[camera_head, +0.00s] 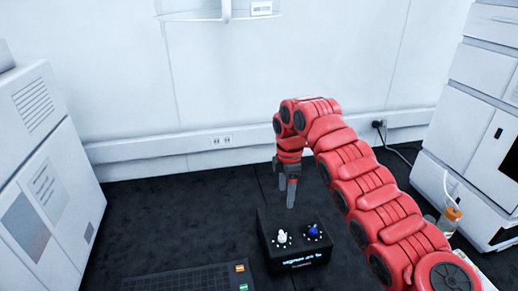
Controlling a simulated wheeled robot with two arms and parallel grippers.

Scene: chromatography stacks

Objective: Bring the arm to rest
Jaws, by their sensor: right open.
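My right arm is red and segmented. It reaches in from the lower right and bends down near the middle of the view. Its grey gripper (288,190) points down and is open, with nothing seen between the fingers. It shows just above the back edge of a small black box (296,262) with a white knob (282,237) and a blue knob (313,231) on top. I cannot tell whether the fingertips touch the box. My left gripper is not in view.
A dark gridded panel (190,280) lies at the front left of the box. White instrument cabinets stand at the left (45,170) and right (470,130). A bottle with an orange cap (449,221) stands by the right cabinet. The dark surface behind the box is clear up to the white wall.

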